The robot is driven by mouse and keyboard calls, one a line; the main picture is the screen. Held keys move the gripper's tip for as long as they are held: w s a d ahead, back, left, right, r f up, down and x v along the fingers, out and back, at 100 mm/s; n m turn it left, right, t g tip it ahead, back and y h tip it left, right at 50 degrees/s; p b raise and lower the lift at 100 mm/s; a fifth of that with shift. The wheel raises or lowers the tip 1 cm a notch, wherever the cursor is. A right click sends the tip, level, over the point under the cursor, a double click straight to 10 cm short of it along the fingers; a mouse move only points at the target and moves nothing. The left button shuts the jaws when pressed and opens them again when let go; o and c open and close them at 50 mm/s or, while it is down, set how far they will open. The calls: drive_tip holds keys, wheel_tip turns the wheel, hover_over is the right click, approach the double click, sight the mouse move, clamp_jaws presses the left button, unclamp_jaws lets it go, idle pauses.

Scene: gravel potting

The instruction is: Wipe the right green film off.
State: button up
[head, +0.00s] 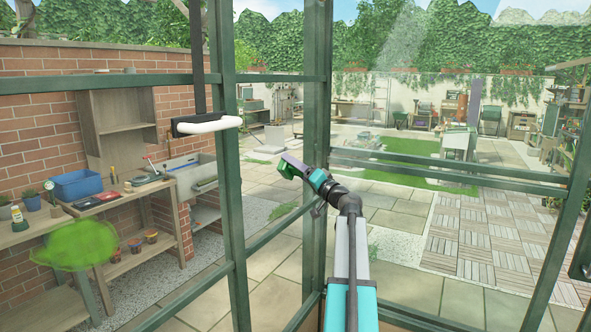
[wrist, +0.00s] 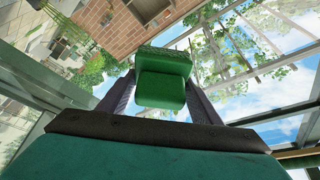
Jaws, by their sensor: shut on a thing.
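A bright green, see-through film patch (head: 80,245) shows at the lower left of the head view, in front of the wooden benches. It is the only clear film patch in view; I cannot tell whether it is the right one. My gripper (head: 289,165) is at the middle of the head view, apart from that patch and to its right. In the wrist view, my gripper's two dark fingers are shut on a green block-shaped pad (wrist: 160,92) with a rough far edge. The film does not show clearly in the wrist view.
Dark green frame posts (head: 228,150) and rails of the glazing stand close around my arm. A black bar with a white rounded piece (head: 207,124) hangs at upper left. Benches with a blue bin (head: 77,185) stand along the brick wall. Open paving lies beyond.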

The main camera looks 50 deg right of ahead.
drive_tip(key=shift+s+a+b, duration=0.2)
drive_tip(key=shift+a+b, duration=0.15)
drive_tip(key=shift+a, duration=0.55)
drive_tip(key=shift+s, duration=0.1)
drive_tip(key=shift+s+d+b, duration=0.3)
drive_tip(key=shift+s+b, duration=0.25)
drive_tip(key=shift+s, duration=0.35)
drive_tip(key=shift+s+d+b, duration=0.25)
drive_tip(key=shift+s+b, duration=0.3)
drive_tip(key=shift+s, duration=0.35)
drive_tip(key=shift+s+d+b, duration=0.25)
drive_tip(key=shift+s+b, duration=0.2)
drive_tip(key=shift+s, duration=0.6)
drive_tip(key=shift+s, duration=0.1)
drive_tip(key=shift+s+d+b, duration=0.2)
drive_tip(key=shift+s+b, duration=0.05)
drive_tip(key=shift+s, duration=0.45)
drive_tip(key=shift+s+d+b, duration=0.15)
drive_tip(key=shift+s+b, duration=0.05)
drive_tip(key=shift+s, duration=0.45)
